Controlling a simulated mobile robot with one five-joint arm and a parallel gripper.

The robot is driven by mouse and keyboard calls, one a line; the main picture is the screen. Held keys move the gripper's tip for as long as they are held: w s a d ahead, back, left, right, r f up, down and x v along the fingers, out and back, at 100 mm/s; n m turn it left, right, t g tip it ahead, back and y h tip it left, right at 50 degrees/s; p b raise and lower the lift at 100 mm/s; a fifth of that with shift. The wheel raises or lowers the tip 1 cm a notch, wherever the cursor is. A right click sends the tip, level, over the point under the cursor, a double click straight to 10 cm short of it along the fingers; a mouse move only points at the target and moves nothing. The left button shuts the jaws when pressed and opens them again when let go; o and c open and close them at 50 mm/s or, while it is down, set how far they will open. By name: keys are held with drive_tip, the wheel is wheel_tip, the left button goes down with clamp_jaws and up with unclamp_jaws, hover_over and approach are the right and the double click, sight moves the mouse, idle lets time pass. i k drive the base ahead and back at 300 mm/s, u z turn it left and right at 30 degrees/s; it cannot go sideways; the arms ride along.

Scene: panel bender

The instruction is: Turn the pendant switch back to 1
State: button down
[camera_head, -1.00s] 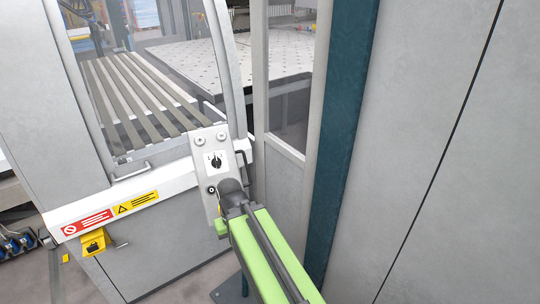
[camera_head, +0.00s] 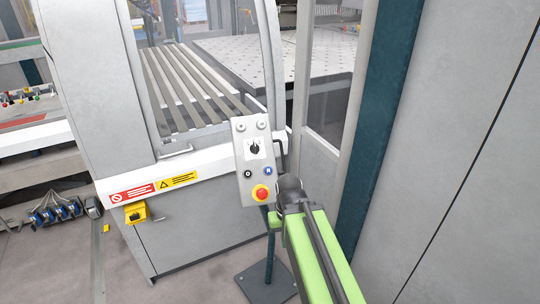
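The pendant (camera_head: 243,176) is a pale grey upright panel on a dark post, in the middle of the head view. Its black rotary switch (camera_head: 254,148) sits on a white label plate in the upper half; the label's marks are too small to read. Two pale round buttons are above it. A black button, a blue button and a red emergency stop (camera_head: 261,193) on yellow are below. My gripper (camera_head: 290,190) is at the end of my green arm, just right of the pendant's lower half. Its fingers are dark and foreshortened, and I cannot make out their opening.
The machine's grey housing (camera_head: 100,75) and white ledge (camera_head: 90,190) stand behind and left of the pendant. A glazed frame, a teal post (camera_head: 375,130) and a large grey panel (camera_head: 460,130) close off the right side. The post's base plate (camera_head: 266,283) rests on the floor.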

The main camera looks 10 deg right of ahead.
sight(254, 147)
drive_tip(key=z, duration=0.3)
drive_tip(key=k, duration=0.15)
drive_tip(key=u, duration=0.45)
drive_tip(key=i, duration=0.4)
drive_tip(key=u, duration=0.5)
drive_tip(key=k, duration=0.15)
drive_tip(key=u, duration=2.95)
drive_tip(key=k, duration=0.45)
drive_tip(key=z, duration=2.4)
drive_tip(key=i, duration=0.4)
drive_tip(key=u, duration=0.3)
